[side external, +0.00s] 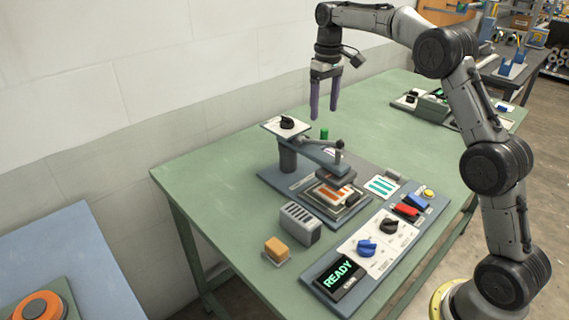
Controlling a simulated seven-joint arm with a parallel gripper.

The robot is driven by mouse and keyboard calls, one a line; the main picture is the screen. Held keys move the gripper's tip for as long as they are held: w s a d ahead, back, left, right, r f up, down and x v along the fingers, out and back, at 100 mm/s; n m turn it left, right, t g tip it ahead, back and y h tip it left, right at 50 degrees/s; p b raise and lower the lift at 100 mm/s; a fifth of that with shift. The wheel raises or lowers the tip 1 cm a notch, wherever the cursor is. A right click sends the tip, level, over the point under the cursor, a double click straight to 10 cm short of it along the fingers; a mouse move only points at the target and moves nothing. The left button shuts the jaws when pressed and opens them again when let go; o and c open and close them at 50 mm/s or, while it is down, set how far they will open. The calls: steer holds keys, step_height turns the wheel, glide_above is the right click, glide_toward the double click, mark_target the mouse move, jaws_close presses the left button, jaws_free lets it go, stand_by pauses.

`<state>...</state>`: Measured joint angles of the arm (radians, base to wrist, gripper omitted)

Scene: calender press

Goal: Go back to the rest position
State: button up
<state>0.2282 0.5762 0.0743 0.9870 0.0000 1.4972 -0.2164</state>
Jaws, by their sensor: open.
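My gripper (324,106) hangs above the back part of the green table (215,188), fingers pointing down. Its two dark purple fingers are apart with nothing between them. It is higher than the press (310,152) and apart from it. The press stands on a blue-grey base, with a black knob on its top plate and a lever at its right. A card with orange stripes (330,194) lies under the press head, which partly covers it.
A control panel with a READY display (339,276), blue and black knobs (389,226) and red and blue switches lies at the front. A slotted grey block (293,222), an orange block (276,249) and a teal-striped card (382,186) sit nearby. The table's left part is clear.

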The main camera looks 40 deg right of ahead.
steer(key=s+a+r+n+t, duration=0.1)
steer(key=s+a+r, duration=0.2)
steer(key=s+r, duration=0.25)
steer(key=s+a+r+t, duration=0.2)
steer(key=s+a+r, duration=0.1)
steer(key=s+r, duration=0.3)
steer(key=s+a+r+t, duration=0.15)
steer(key=s+a, duration=0.25)
steer(key=s, duration=0.8)
steer(key=s+a+f+t, duration=0.1)
steer(key=s+a+f, duration=0.1)
steer(key=s+f, duration=0.9)
step_height(320, 180, down, 2)
steer(key=shift+s+f+m, duration=0.1)
steer(key=shift+s+m, duration=0.2)
steer(key=shift+m, duration=0.1)
